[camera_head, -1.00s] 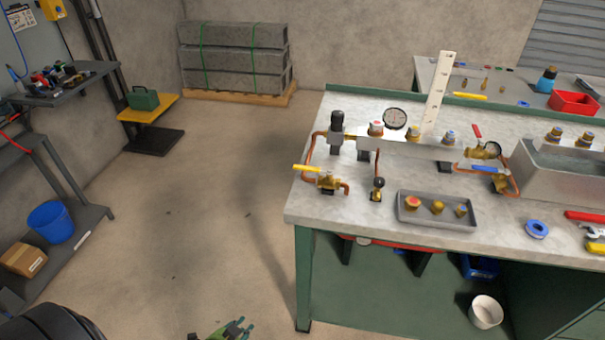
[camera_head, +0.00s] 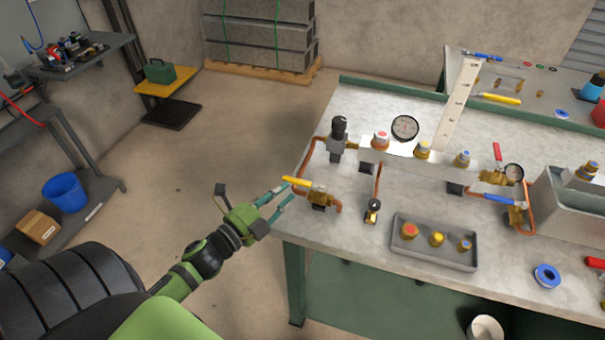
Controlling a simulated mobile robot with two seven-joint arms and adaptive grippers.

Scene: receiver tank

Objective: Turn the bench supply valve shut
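A brass valve (camera_head: 319,197) with a yellow lever (camera_head: 296,181) sits on copper pipe at the left end of the bench; no label is readable. The lever lies roughly level, its free end pointing left past the bench edge. My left gripper (camera_head: 289,192) is open, with its two teal fingers spread and their tips close to the lever's free end. I cannot tell whether they touch it. A red-handled valve (camera_head: 497,176) and a blue-handled valve (camera_head: 516,214) are at the right of the pipework. My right gripper is not in view.
A black-topped regulator (camera_head: 339,138), a round gauge (camera_head: 405,127) and a small black-knobbed fitting (camera_head: 372,212) stand near the valve. A grey tray (camera_head: 434,256) with brass fittings lies at the bench front. The floor left of the bench (camera_head: 215,120) is clear.

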